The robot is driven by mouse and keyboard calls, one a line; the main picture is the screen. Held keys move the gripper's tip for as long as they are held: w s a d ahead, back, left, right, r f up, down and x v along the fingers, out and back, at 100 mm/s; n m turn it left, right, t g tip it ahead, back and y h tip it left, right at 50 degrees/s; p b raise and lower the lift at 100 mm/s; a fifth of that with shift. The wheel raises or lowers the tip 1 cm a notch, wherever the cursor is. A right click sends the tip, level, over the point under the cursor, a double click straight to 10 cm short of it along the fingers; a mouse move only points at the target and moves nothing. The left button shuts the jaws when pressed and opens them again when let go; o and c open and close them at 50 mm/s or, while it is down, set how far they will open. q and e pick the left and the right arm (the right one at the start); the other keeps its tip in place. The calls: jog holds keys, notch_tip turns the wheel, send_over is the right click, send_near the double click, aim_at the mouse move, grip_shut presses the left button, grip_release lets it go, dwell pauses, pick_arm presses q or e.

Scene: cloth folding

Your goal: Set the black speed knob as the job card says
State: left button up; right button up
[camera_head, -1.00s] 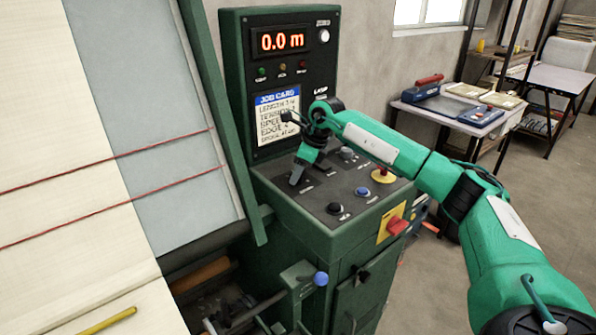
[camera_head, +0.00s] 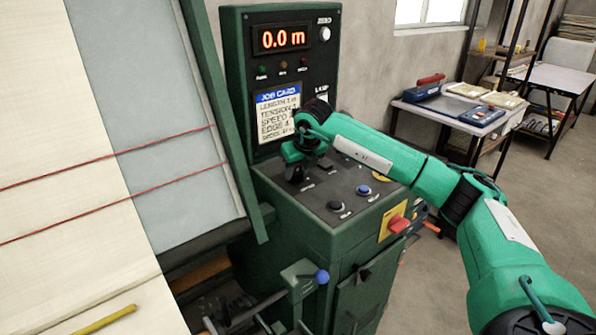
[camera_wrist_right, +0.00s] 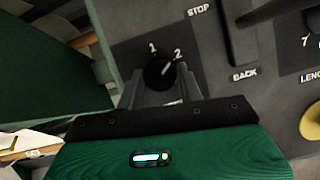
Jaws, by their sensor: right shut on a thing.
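The black knob (camera_wrist_right: 160,74) shows in the right wrist view, between the marks 1 and 2 on a dark plate; its white pointer line slants toward the 2. My right gripper (camera_wrist_right: 162,85) is shut on the knob, one finger on each side. In the head view my right gripper (camera_head: 292,155) is over the back left of the green console's top and hides the knob. The job card (camera_head: 279,115) is on the upright panel behind it; a SPEED line is visible, but its number is not clear. My left gripper is not in view.
A dark lever (camera_wrist_right: 238,40) between STOP and BACK stands close right of the gripper. A black button (camera_head: 335,206), a blue button (camera_head: 363,190) and a red switch (camera_head: 397,225) are nearer the console's front. The display (camera_head: 281,39) reads 0.0 m. A sloped frame (camera_head: 215,120) stands left.

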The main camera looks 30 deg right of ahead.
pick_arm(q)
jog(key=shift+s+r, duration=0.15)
pick_arm(e)
jog(key=shift+m, duration=0.4)
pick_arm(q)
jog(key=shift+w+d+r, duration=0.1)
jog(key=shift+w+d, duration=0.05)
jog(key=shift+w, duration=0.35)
pick_arm(e)
jog(key=shift+m, duration=0.3)
jog(key=o, duration=1)
